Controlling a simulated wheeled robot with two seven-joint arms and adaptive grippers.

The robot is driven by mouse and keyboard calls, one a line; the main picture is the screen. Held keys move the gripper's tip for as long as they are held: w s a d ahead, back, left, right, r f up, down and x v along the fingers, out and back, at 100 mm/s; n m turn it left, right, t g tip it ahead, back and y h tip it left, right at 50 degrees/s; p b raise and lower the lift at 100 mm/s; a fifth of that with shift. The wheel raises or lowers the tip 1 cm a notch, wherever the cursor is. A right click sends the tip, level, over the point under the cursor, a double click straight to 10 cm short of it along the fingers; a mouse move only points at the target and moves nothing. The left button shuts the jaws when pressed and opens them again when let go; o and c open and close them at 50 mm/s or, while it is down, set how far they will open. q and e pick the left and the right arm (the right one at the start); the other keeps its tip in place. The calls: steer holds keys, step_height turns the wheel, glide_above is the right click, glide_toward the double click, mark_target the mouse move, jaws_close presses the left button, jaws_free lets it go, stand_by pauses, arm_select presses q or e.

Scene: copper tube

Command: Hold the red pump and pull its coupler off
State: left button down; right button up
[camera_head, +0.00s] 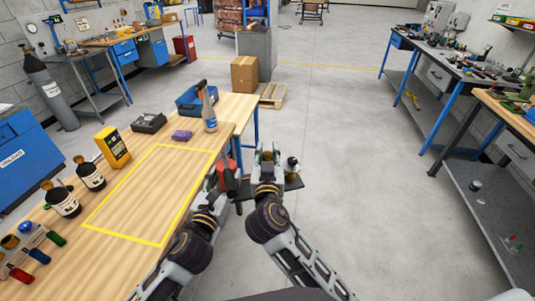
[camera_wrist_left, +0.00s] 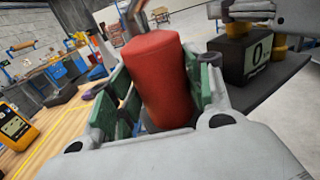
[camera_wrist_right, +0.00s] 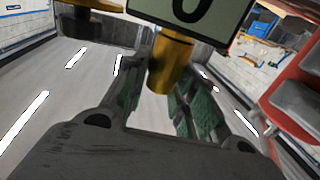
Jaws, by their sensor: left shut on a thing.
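The red pump (camera_head: 228,180) is upright between the green-padded fingers of my left gripper (camera_head: 224,170), which is shut on it beside the bench edge. Its red body (camera_wrist_left: 160,75) fills the jaws in the left wrist view. My right gripper (camera_head: 267,157) is just right of the pump, fingers spread. In the right wrist view a brass coupler (camera_wrist_right: 170,65) reaches between its green-padded fingers (camera_wrist_right: 158,100), with floor visible below it. I cannot tell from these views how the coupler joins the pump.
A dark box reading 0 (camera_wrist_left: 258,52) stands on a dark shelf (camera_wrist_left: 280,82) close by. The wooden bench (camera_head: 190,130) has a yellow-taped area, bare inside. Bottles (camera_head: 62,200), a yellow meter (camera_head: 113,148) and a spray bottle (camera_head: 209,112) surround it. Floor to the right is clear.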

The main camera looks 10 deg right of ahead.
mark_target(267, 153)
arm_select(q)
steer(key=shift+r, duration=0.4)
arm_select(e)
jaws_close()
steer(key=shift+r, duration=1.2)
stand_by(0.6)
steer(key=shift+r, duration=1.95)
arm_select(q)
steer(key=shift+d+r, duration=0.1)
steer(key=shift+r, duration=0.2)
steer(key=shift+f, duration=0.1)
